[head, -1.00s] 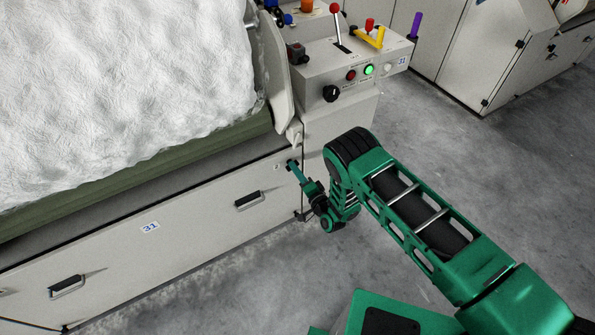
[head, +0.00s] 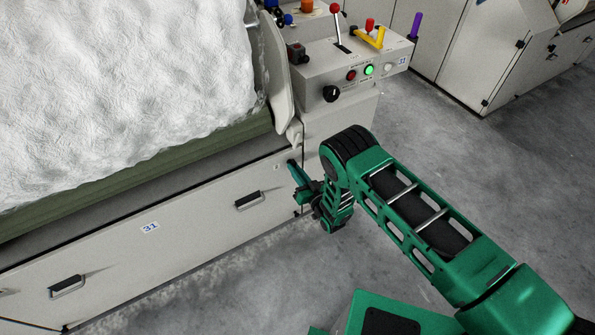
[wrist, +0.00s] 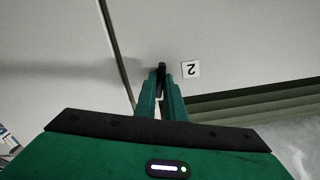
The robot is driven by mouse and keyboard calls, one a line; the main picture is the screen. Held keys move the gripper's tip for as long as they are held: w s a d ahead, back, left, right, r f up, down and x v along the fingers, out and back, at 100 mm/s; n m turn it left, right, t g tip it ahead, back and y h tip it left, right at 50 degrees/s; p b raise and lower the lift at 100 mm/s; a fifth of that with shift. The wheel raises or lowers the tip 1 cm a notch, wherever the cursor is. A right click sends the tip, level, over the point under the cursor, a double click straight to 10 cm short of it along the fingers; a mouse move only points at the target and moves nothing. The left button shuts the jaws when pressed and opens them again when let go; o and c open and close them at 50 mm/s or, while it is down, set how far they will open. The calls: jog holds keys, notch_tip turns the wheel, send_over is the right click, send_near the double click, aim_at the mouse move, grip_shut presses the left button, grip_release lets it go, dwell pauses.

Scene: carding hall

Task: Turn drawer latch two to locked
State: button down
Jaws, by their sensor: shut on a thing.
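Drawer latch two (wrist: 161,68) is a small dark tab on the pale drawer front, beside a white label with the number 2 (wrist: 190,69) in the wrist view. My gripper (wrist: 161,90) is shut on the latch, its two green fingers on either side of it. In the head view my gripper (head: 293,168) is at the upper right end of the long drawer front (head: 195,225). There the latch is hidden by my fingers, and I cannot tell its angle against any lock mark.
A control box (head: 345,72) with levers, knob and lit green button stands above right. White fibre (head: 120,90) covers the machine's top. Grey floor (head: 470,170) is open at right.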

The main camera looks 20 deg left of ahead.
jog(key=shift+s+f+n, duration=0.1)
jog(key=shift+f+n, duration=0.1)
jog(key=shift+n, duration=1.5)
jog(key=c, duration=1.8)
grip_release()
jog(key=shift+c, duration=0.2)
jog(key=shift+r, duration=0.1)
jog(key=v, duration=1)
jog(key=shift+s+d, duration=0.25)
jog(key=shift+d, duration=0.05)
